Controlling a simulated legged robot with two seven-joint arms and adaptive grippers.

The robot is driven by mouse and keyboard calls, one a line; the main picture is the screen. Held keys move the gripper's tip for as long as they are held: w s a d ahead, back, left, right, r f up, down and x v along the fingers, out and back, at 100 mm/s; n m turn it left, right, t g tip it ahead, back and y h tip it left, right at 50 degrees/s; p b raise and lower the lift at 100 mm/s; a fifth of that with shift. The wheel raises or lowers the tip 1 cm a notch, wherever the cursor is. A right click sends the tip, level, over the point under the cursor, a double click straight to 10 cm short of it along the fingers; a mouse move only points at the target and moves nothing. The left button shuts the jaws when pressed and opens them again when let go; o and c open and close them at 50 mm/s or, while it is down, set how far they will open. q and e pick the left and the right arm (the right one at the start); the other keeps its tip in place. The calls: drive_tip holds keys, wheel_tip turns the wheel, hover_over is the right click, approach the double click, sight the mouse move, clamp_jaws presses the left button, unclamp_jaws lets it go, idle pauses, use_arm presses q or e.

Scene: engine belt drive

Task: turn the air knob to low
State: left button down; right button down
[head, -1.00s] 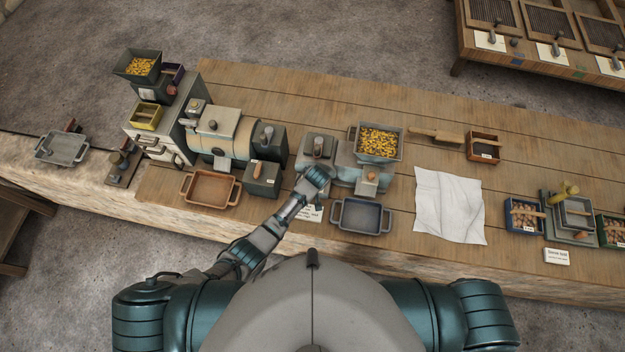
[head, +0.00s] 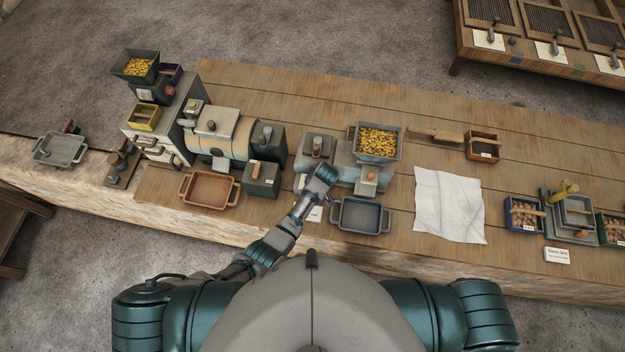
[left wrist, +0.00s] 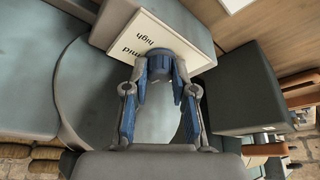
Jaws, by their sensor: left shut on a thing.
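In the left wrist view, my left gripper (left wrist: 160,88) is shut on a dark blue round knob (left wrist: 159,66), one finger on each side. The knob sits against a white label plate (left wrist: 152,40) on which "mid" and "high" can be read. The rest of the label is hidden behind the knob and fingers. In the head view, my left gripper (head: 323,177) is at the front of the grey machine (head: 352,170) in the middle of the bench, and it hides the knob there. My right gripper is not in view.
A blue-grey tray (head: 362,216) stands just right of my left wrist. A hopper of yellow pieces (head: 379,142) sits on the machine. A dark box (head: 262,180) and a brown tray (head: 210,189) stand to the left. A white cloth (head: 449,206) lies to the right.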

use_arm(q)
drive_tip(key=c, duration=1.2)
unclamp_jaws()
drive_tip(key=shift+w, duration=0.1)
drive_tip(key=v, duration=0.7)
drive_tip(key=shift+d+r, duration=0.15)
drive_tip(key=shift+d, duration=0.05)
drive_tip(key=shift+a, duration=0.1)
